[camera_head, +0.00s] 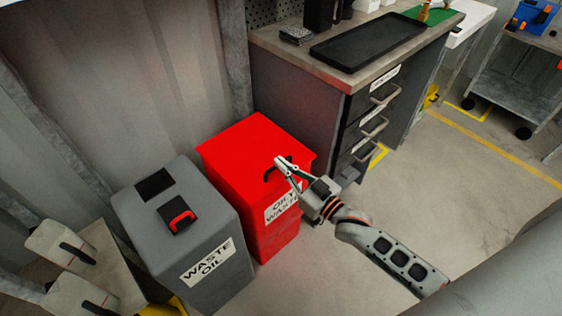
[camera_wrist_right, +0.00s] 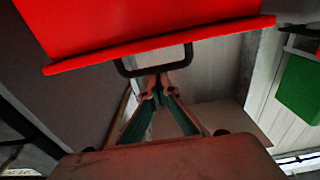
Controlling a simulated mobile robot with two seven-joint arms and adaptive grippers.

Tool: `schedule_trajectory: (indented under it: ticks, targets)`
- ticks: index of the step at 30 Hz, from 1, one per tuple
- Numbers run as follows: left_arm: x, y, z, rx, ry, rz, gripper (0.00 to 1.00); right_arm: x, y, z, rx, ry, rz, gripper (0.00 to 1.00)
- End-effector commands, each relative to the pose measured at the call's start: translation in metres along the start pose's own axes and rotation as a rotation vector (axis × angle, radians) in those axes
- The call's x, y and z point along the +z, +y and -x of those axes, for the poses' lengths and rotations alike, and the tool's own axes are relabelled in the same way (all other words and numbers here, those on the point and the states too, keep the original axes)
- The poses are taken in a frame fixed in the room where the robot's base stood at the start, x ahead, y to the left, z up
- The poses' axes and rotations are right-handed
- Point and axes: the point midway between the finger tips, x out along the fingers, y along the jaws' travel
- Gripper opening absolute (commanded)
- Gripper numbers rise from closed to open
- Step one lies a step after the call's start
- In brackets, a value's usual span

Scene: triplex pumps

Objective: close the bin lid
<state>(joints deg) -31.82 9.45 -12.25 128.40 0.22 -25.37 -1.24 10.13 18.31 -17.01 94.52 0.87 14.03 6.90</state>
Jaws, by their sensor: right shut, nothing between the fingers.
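The red oily waste bin (camera_head: 272,238) stands between the grey waste oil bin and the workbench. Its red lid (camera_head: 240,150) lies over the top of the bin; I cannot tell whether it is fully down. In the right wrist view the lid (camera_wrist_right: 150,25) fills the top, with its black handle (camera_wrist_right: 155,72) below its edge. My right gripper (camera_head: 281,163) is at the handle by the lid's right side. It is shut and empty, its fingertips (camera_wrist_right: 158,84) close to the handle bar; contact is unclear. My left gripper is not in view.
The grey waste oil bin (camera_head: 205,245) stands left of the red bin. The workbench (camera_head: 300,95) with drawers and a black tray (camera_head: 370,42) stands behind to the right. White canisters (camera_head: 62,246) are at lower left. Open floor (camera_head: 450,190) lies to the right.

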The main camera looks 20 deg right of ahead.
Motion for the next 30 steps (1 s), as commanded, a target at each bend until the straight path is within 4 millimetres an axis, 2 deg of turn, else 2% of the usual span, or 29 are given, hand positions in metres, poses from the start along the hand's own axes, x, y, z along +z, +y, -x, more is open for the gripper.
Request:
schedule_trajectory:
  ticks: [1, 8, 13, 15, 17, 22, 30]
  targets:
    - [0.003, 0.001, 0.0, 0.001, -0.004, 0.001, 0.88, 0.013, 0.0, 0.005, 0.001, -0.025, 0.001, 0.0]
    - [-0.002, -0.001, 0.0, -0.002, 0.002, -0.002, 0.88, 0.01, 0.0, 0.004, 0.001, -0.028, 0.003, 0.0]
    - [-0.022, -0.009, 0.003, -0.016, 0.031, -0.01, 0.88, -0.017, 0.004, -0.004, 0.001, -0.012, 0.006, 0.0]
    - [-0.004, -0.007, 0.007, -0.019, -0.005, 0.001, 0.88, -0.033, 0.006, -0.01, 0.002, -0.002, 0.008, 0.0]
    - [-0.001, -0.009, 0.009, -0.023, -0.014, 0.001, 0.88, -0.047, 0.008, -0.014, 0.002, 0.005, 0.009, 0.0]
    - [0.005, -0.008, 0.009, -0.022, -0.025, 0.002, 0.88, -0.033, 0.007, 0.026, 0.002, -0.009, 0.002, 0.0]
    - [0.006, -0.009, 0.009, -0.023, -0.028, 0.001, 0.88, -0.031, 0.007, 0.072, 0.002, -0.003, 0.001, 0.0]
